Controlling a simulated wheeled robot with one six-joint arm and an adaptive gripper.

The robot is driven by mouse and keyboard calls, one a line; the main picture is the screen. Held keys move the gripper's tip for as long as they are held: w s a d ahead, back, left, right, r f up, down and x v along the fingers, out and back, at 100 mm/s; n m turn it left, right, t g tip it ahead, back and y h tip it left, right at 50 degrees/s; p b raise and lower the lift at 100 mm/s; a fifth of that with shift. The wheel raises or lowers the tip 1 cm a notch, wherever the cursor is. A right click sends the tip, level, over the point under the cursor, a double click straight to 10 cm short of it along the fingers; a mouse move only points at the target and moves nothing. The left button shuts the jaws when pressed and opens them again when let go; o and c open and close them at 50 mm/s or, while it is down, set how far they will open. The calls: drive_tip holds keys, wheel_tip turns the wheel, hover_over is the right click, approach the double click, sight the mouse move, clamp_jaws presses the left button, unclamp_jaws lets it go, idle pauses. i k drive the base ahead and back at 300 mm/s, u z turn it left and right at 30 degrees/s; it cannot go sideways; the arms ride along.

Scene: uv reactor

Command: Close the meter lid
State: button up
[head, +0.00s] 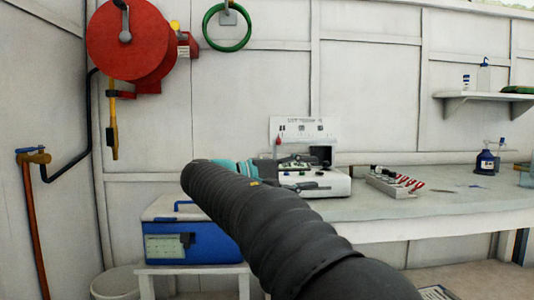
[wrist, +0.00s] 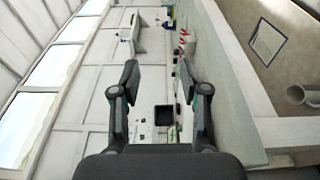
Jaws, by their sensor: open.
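The meter (head: 338,184) is a white benchtop box in the head view, partly hidden behind my arm and gripper. A white panel with printed lettering (head: 290,127) stands upright behind it. A black square part (head: 321,154) stands at the meter's back right; it also shows in the wrist view (wrist: 165,115) between my fingers' lines. It may be the raised lid, but I cannot tell for sure. My gripper (head: 322,172) is open and empty, its fingers spread over or in front of the meter. In the wrist view my gripper (wrist: 159,76) has nothing between its fingertips.
A rack with red-handled tools (head: 396,182) stands on the bench (head: 440,203) right of the meter. A blue bottle (head: 485,162) is farther right. A blue cooler box (head: 195,241) sits on a low stand at left. A red hose reel (head: 130,42) hangs on the wall.

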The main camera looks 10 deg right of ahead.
sight(324, 152)
drive_tip(key=u, duration=0.55)
drive_tip(key=i, duration=1.15)
drive_tip(key=z, duration=0.55)
drive_tip(key=i, duration=0.35)
drive_tip(key=z, duration=0.4)
